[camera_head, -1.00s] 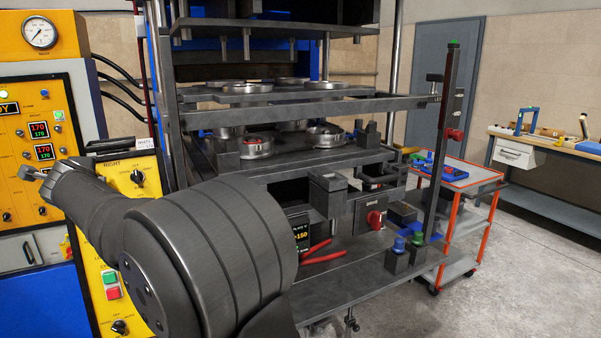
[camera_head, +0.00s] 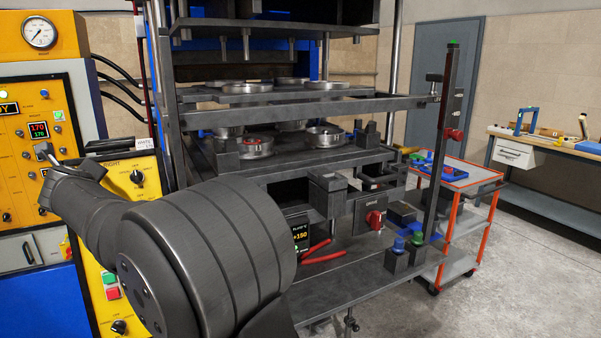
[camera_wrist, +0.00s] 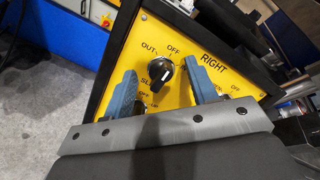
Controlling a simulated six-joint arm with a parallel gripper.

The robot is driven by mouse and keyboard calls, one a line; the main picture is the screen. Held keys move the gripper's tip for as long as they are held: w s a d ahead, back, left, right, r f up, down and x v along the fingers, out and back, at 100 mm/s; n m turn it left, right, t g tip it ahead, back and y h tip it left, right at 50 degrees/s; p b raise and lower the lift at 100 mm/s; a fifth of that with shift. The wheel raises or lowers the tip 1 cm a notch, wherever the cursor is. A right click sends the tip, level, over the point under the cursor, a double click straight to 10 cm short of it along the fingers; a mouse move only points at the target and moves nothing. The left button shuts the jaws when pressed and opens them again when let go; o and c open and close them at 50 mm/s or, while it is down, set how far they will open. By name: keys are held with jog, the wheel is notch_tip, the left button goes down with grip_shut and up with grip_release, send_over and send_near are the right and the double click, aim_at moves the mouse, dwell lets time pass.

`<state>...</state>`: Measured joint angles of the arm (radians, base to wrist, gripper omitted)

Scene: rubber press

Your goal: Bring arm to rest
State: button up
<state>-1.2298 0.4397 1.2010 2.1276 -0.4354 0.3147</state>
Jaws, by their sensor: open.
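My gripper shows in the wrist view (camera_wrist: 163,90), with its two blue-grey fingers apart and nothing between them. Its fingers point at a yellow control panel (camera_wrist: 205,38) marked RIGHT. A black rotary knob (camera_wrist: 161,70) on this panel appears between the fingertips but looks farther off. Whether a finger touches the panel cannot be told. In the head view my arm fills the lower left, and its wrist end is in front of the left control panels.
The press (camera_head: 290,105) stands in the middle with round moulds (camera_head: 255,146) on its plates. Red-handled pliers (camera_head: 318,252) lie on its lower shelf. A red-framed trolley (camera_head: 455,200) stands to the right, and a workbench (camera_head: 550,146) is farther back. Open floor lies at the lower right.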

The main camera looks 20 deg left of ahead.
jog(key=shift+s+d+r, duration=0.25)
jog(key=shift+s+d, duration=0.25)
jog(key=shift+w, duration=0.1)
jog(key=shift+x, duration=0.75)
jog(key=shift+n, duration=0.7)
jog(key=shift+f+n, duration=0.1)
jog(key=shift+n, duration=2.8)
